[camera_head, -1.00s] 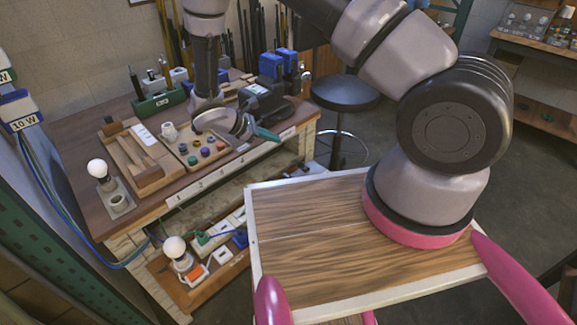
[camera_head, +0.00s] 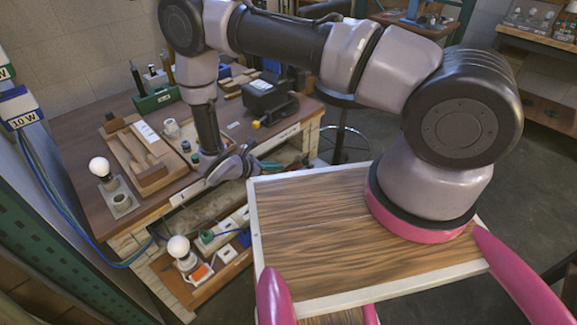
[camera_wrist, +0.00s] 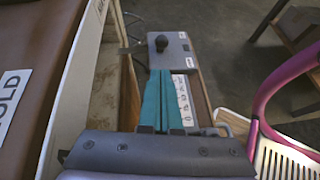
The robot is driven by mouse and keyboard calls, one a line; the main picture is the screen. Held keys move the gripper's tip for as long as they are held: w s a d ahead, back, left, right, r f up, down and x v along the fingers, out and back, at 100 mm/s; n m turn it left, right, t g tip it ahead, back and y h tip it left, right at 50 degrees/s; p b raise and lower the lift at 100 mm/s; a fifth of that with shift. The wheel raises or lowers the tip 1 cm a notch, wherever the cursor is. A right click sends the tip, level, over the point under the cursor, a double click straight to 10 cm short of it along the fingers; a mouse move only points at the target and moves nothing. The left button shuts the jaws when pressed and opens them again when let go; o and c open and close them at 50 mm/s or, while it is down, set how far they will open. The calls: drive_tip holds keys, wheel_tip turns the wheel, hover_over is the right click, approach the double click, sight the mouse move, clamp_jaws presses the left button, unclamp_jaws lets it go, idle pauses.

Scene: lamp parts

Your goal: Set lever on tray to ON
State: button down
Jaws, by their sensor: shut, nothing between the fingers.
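In the wrist view, my gripper (camera_wrist: 160,74) is shut, its two teal fingers side by side and empty. Just beyond the fingertips is a grey plate (camera_wrist: 177,58) with a round black knob (camera_wrist: 161,43), which looks like the lever; its ON mark cannot be read. A white marked strip (camera_wrist: 184,100) runs beside the fingers. In the head view, my gripper (camera_head: 270,165) is low at the table's front edge, above the lower shelf side. The lever cannot be made out in the head view.
The workbench (camera_head: 85,145) holds a wooden fixture (camera_head: 150,165) and a bulb stand (camera_head: 104,172). A lower wooden tray (camera_head: 195,300) carries a second bulb (camera_head: 178,247) and several small blocks. My wood-topped base is close on the right. A black stool stands behind the arm.

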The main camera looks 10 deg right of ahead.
approach(307, 164)
drive_tip(key=w+d+f, duration=0.1)
drive_tip(key=f, duration=0.1)
drive_tip(key=w+d+f, duration=0.2)
drive_tip(key=shift+w+f, duration=0.1)
drive_tip(key=shift+w, duration=0.15)
